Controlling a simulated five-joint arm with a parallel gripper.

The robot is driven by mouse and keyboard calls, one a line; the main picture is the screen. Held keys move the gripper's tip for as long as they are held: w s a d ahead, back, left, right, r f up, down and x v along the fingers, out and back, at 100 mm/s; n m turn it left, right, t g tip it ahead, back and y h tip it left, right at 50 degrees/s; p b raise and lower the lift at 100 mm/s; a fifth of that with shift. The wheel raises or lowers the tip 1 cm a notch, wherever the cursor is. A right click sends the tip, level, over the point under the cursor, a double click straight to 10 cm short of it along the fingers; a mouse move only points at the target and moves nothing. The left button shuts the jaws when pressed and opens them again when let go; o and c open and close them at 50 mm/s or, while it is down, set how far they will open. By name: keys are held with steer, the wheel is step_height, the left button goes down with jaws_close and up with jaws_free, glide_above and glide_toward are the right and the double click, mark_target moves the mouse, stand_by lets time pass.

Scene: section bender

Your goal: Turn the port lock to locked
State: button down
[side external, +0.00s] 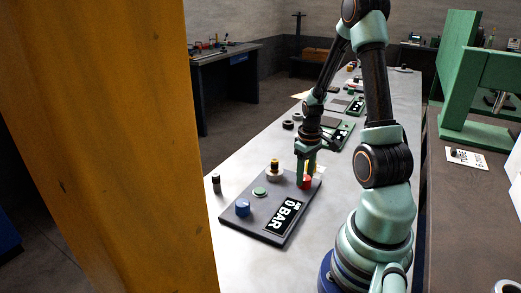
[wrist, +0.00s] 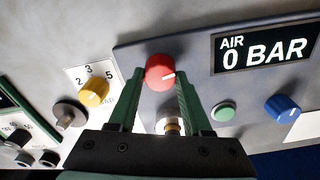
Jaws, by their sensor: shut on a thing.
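A red knob (wrist: 160,72) with a white pointer line sits on the dark grey panel (side external: 243,221). In the wrist view its line points right, toward the display. My gripper (wrist: 178,85) is shut on the red knob, with one green finger at each side of it. In the side view my gripper (side external: 306,172) comes straight down on the red knob (side external: 307,183) at the panel's far right corner. No label on the panel names the port lock, so I cannot tell by text which control it is.
The panel also carries a display (wrist: 263,47) reading AIR 0 BAR, a blue knob (wrist: 283,108), a green button (wrist: 223,112) and a brass-coloured fitting (side external: 274,170). A yellow knob (wrist: 95,91) on a numbered plate lies close by. Other panels stand farther along the bench.

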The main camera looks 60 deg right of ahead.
mark_target(305, 178)
steer(key=shift+a+f+m, duration=0.1)
steer(key=shift+a+m, duration=0.1)
steer(key=shift+m, duration=0.6)
steer(key=shift+c, duration=1.7)
jaws_free()
steer(key=shift+d, duration=0.1)
steer(key=shift+r, duration=0.35)
step_height(305, 178, up, 12)
steer(key=shift+f, duration=0.25)
